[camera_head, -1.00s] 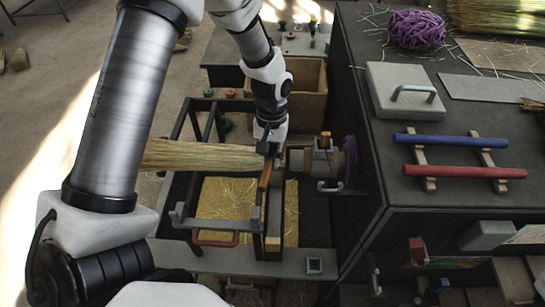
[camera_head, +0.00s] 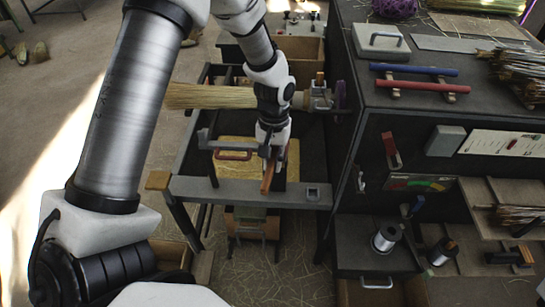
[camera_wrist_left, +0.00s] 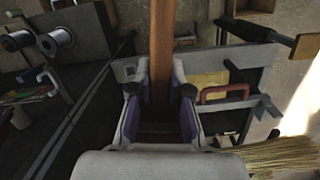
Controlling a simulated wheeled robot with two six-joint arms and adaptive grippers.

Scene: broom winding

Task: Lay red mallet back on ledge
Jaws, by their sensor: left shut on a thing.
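My left gripper (camera_head: 270,160) is shut on the red mallet and points down over the near part of the dark frame. The mallet's orange-brown wooden handle (camera_head: 267,178) shows below the fingers, in front of the grey ledge (camera_head: 220,190). In the left wrist view the handle (camera_wrist_left: 161,50) runs straight out from between the fingers (camera_wrist_left: 160,100). A dark red part (camera_wrist_left: 158,136) shows deep between them, mostly hidden. I cannot tell whether the mallet touches the ledge. My right gripper is not in view.
A straw broom bundle (camera_head: 210,97) lies across the frame behind my gripper. A red handle (camera_head: 233,156) sits just left of it. A square socket (camera_head: 312,193) is at the ledge's right end. A dark cabinet (camera_head: 400,105) stands at the right, with blue and red bars on top.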

